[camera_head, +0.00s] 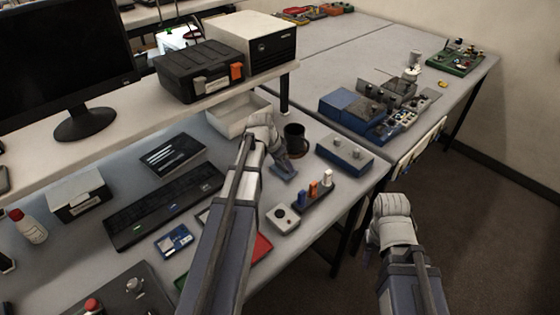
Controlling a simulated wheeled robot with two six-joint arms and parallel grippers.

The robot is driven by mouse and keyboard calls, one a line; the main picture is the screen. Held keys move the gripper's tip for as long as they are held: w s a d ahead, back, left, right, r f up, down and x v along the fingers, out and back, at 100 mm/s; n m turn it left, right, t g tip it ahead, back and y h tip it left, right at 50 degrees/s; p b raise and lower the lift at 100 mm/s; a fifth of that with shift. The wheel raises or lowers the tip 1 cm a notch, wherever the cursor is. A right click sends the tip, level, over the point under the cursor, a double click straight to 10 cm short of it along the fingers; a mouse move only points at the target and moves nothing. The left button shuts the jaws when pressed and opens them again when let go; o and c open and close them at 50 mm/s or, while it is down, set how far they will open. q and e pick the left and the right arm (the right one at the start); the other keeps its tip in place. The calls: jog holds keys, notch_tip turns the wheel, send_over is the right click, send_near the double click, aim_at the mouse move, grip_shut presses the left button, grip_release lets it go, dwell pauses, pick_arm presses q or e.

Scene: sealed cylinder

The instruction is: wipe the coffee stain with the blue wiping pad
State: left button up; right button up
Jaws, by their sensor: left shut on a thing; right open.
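My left gripper (284,158) reaches over the desk and is shut on the blue wiping pad (285,171). The pad is at or just above the desk surface; I cannot tell whether it touches. A dark mug (295,141) stands just behind and to the right of the pad. I cannot make out the coffee stain; the gripper, pad and arm cover part of the desk here. My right gripper (368,256) hangs over the floor off the desk's right edge, open and apart from everything; its fingers are mostly hidden behind its wrist.
A white tray (226,122) lies behind my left gripper. A blue box (345,153) with knobs is to the right. A rack with coloured pieces (315,196) and a small white device (283,218) are in front. A raised shelf (130,122) runs along the back.

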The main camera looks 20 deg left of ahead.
aim_at(277, 173)
pick_arm(q)
jog(key=shift+s+a+f, duration=0.1)
jog(key=shift+s+a, duration=0.25)
jog(key=shift+s, duration=0.5)
jog(key=shift+s+a+f, duration=0.1)
jog(key=shift+s+a, duration=0.25)
jog(key=shift+s, duration=0.5)
jog(key=shift+s, duration=0.1)
jog(key=shift+s+a+r, duration=0.1)
jog(key=shift+s+a, duration=0.25)
jog(key=shift+s, duration=0.4)
jog(key=shift+s+a, duration=0.35)
jog(key=shift+s, duration=0.4)
jog(key=shift+s+a, duration=0.3)
jog(key=shift+s, duration=0.6)
jog(key=shift+s+a, duration=0.3)
jog(key=shift+s, duration=0.55)
